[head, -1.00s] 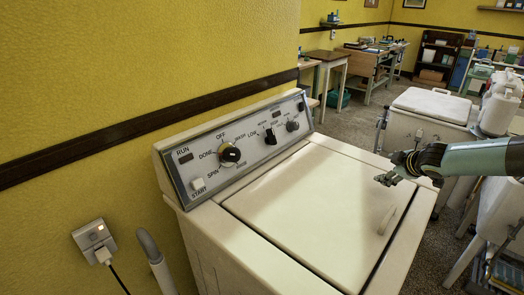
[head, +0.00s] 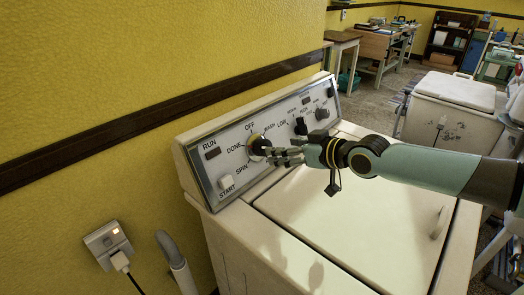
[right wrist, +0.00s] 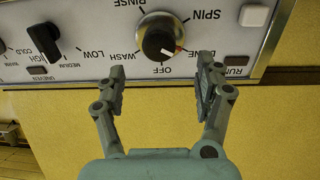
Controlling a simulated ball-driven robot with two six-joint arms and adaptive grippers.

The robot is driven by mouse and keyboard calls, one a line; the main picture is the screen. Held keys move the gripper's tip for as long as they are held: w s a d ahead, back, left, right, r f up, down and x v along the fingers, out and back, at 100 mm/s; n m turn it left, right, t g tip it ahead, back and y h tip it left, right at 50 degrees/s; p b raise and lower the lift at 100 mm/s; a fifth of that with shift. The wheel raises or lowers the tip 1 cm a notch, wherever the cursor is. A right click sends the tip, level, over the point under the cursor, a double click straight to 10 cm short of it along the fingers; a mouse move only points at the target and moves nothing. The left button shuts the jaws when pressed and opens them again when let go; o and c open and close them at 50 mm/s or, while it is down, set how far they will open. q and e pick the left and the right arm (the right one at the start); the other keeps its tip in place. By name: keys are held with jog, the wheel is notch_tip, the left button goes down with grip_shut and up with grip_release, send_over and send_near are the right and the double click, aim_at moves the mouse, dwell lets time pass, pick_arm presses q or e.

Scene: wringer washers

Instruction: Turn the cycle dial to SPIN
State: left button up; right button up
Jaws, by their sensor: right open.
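The cycle dial (head: 257,145) is a round black knob with a pale ring on the washer's sloped control panel (head: 213,182). It also shows in the right wrist view (right wrist: 158,42), where the panel looks upside down. Its white mark points towards DONE; SPIN is the label beyond DONE. My right gripper (head: 273,152) is at the dial in the head view and partly covers it. In the right wrist view the gripper's (right wrist: 162,70) two fingers are spread, with the dial just ahead of the gap between them. I cannot tell whether they touch it. My left gripper is out of view.
The START button (head: 226,182) and a smaller black selector (head: 300,126) flank the dial. Another knob (head: 322,113) is farther along the panel. The closed lid (head: 345,215) lies below my right arm. A wall outlet with a plug (head: 107,243) is at left.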

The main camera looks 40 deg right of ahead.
aim_at(264, 147)
jog(key=shift+b+x, duration=1.7)
jog(key=shift+x, duration=2.55)
jog(key=shift+c, duration=0.5)
jog(key=shift+a, duration=0.1)
jog(key=c, duration=0.5)
jog(key=shift+s, duration=0.1)
jog(key=c, duration=0.4)
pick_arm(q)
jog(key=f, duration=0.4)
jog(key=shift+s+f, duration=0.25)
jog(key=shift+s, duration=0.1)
pick_arm(e)
jog(key=shift+c, duration=0.4)
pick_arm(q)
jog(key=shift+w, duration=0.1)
pick_arm(e)
jog(key=shift+c, duration=0.4)
